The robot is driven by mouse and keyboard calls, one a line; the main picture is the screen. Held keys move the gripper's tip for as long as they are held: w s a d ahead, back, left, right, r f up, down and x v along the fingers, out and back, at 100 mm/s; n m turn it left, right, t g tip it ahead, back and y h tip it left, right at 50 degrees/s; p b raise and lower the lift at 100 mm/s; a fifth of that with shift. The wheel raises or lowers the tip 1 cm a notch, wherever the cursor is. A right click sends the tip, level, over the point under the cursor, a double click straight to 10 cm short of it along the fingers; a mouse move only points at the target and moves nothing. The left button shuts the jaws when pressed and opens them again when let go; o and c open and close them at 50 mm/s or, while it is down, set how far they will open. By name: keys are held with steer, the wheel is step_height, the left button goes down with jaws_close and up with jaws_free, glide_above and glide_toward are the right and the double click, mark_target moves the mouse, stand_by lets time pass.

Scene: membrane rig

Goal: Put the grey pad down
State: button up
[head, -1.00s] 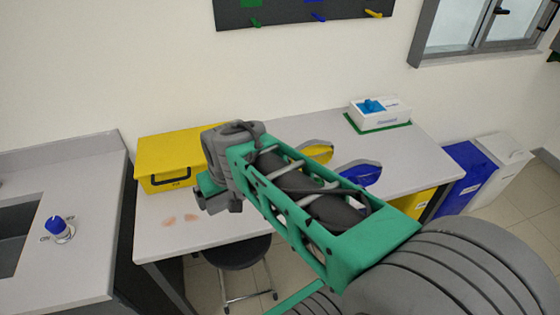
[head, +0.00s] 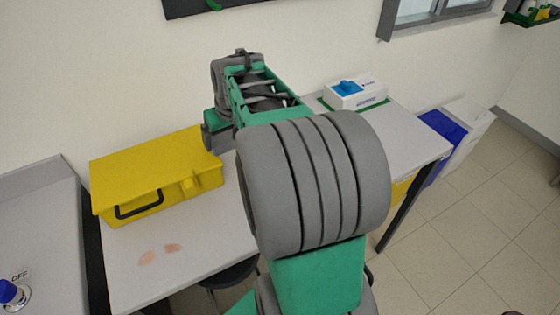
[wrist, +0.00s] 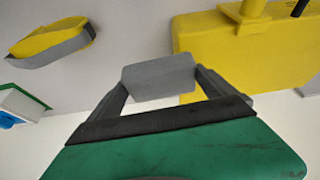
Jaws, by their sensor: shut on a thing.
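The grey pad (wrist: 158,77) is a flat grey piece between the two fingers of my gripper (wrist: 160,84) in the wrist view. My gripper is shut on it. The pad is over the light table, between the yellow case and a yellow piece with a grey edge. Whether it touches the tabletop I cannot tell. In the head view my gripper (head: 218,138) is just right of the yellow case, towards the back of the table. My own arm hides much of it there, and I cannot make out the pad.
The yellow case (head: 155,180) stands close to my gripper. The yellow piece (wrist: 50,45) lies on the other side. A white box (head: 357,96) stands on a green-edged base at the back right. The table's front left (head: 215,235) is free, with two brownish marks.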

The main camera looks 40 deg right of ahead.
steer(key=s+d+f, duration=0.1)
steer(key=d+f, duration=0.1)
steer(key=d, duration=0.5)
steer(key=shift+m, duration=0.4)
step_height(320, 180, down, 9)
steer(key=shift+f+p, duration=0.15)
steer(key=shift+p, duration=0.2)
steer(key=o, duration=1)
steer(key=shift+c, duration=0.2)
